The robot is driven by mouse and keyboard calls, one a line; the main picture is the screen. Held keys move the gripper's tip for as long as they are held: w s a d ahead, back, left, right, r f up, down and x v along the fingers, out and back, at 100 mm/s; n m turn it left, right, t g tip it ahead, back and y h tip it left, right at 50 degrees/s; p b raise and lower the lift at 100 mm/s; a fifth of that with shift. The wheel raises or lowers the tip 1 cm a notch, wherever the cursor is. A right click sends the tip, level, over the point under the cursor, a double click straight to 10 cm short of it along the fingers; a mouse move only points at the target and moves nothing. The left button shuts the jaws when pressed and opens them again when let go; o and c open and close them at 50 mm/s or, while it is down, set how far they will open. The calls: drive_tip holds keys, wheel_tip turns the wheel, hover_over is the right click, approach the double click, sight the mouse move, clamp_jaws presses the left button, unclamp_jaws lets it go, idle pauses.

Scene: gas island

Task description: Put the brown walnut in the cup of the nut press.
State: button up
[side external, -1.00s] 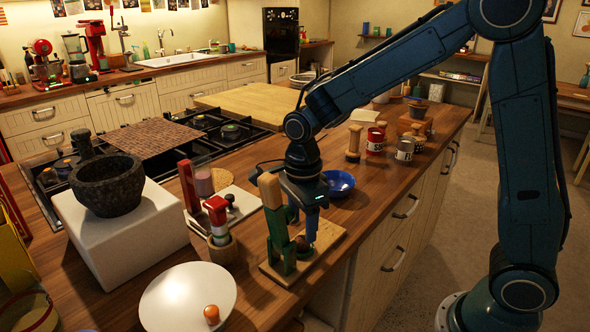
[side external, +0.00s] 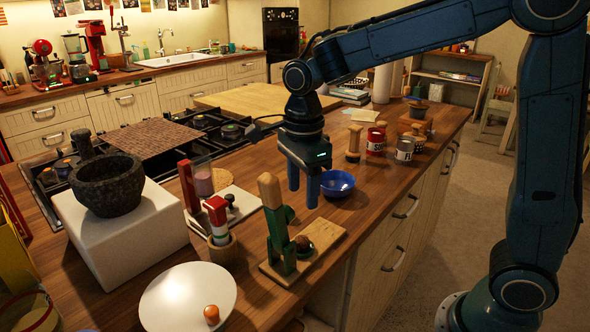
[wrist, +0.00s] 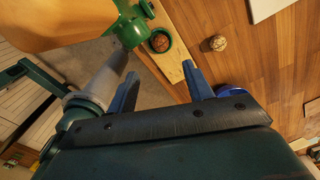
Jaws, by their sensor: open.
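The nut press (side external: 277,228) has a green metal body and wooden handle on a light wooden board, and it stands at the counter's front edge. Its green cup also shows in the wrist view (wrist: 168,33). The brown walnut (wrist: 160,42) sits inside that cup; it shows in the side view as a dark round shape (side external: 303,243). My gripper (side external: 303,193) is open and empty, above and behind the press, near the blue bowl. In the wrist view its fingers (wrist: 160,74) are spread apart with nothing between them.
A paler nut (wrist: 218,43) lies on the counter beside the press board. A blue bowl (side external: 337,185) stands behind the press. A white dish (side external: 185,300) with an orange object, a stone mortar (side external: 106,190) on a white block and a red-topped tool (side external: 217,215) stand left.

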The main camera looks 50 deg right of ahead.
drive_tip(key=s+d+r+n+t, duration=0.2)
drive_tip(key=s+n, duration=0.7)
drive_tip(key=n, duration=0.2)
drive_tip(key=s+d+r+n+t, duration=0.3)
drive_tip(key=s+n, duration=0.7)
drive_tip(key=n, duration=0.1)
drive_tip(key=shift+d+t, duration=0.25)
drive_tip(key=shift+t, duration=0.05)
